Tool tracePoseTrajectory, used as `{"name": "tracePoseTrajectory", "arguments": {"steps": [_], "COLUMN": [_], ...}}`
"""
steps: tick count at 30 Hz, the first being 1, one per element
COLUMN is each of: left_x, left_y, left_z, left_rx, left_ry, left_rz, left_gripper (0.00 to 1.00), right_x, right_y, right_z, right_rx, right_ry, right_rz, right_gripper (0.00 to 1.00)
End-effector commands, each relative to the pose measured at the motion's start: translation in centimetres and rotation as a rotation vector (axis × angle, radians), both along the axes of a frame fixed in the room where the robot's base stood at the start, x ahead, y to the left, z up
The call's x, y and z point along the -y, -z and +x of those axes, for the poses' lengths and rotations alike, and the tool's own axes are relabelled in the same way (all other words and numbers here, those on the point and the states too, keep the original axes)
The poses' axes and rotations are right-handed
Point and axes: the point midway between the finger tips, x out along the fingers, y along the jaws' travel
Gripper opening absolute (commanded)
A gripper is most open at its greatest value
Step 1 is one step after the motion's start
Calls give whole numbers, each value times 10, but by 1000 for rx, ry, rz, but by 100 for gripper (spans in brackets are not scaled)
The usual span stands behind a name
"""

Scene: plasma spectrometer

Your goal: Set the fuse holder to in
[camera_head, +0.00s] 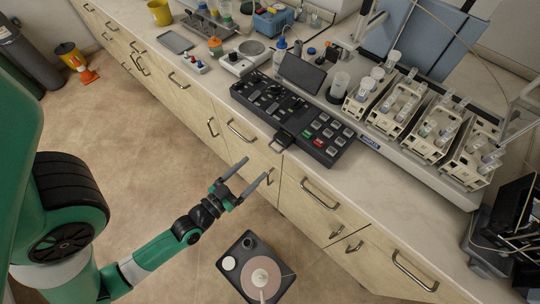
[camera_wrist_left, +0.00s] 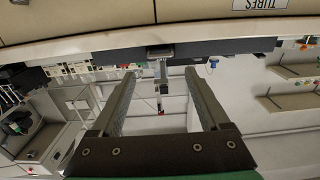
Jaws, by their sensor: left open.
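A black control panel (camera_head: 262,107) with keys, including a red one and green ones, lies along the front of the bench. A small dark drawer-like part, which looks like the fuse holder (camera_head: 283,138), sticks out from the panel's front edge. In the left wrist view this fuse holder (camera_wrist_left: 160,52) shows ahead, between the finger lines. My left gripper (camera_head: 257,168) is open and empty, in front of the bench and below the fuse holder, apart from it. Its two fingers also show spread in the left wrist view (camera_wrist_left: 160,74). My right gripper is not in view.
Cabinet drawers with metal handles (camera_head: 320,194) line the bench front near the gripper. White tube-rack modules (camera_head: 400,104) stand behind the panel. A dark tablet-like screen (camera_head: 302,72) and a balance (camera_head: 243,60) are on the bench. The floor before the cabinets is mostly clear.

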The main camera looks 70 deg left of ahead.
Motion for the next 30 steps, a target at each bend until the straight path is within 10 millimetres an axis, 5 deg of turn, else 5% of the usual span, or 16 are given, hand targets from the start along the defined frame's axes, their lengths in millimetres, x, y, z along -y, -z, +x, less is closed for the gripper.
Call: {"name": "tracePoseTrajectory", "arguments": {"steps": [9, 21, 30], "left_x": [-32, -40, -39], "left_y": [-1, 1, 0], "left_z": [60, 73, 73], "left_rx": [1, -1, 0], "left_ry": [2, 3, 3], "left_rz": [0, 0, 0], "left_gripper": [79, 79, 28], "right_x": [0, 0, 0], "right_y": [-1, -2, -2], "right_z": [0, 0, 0], "right_rx": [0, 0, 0], "right_ry": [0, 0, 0], "right_rz": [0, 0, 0], "right_gripper": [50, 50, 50]}}
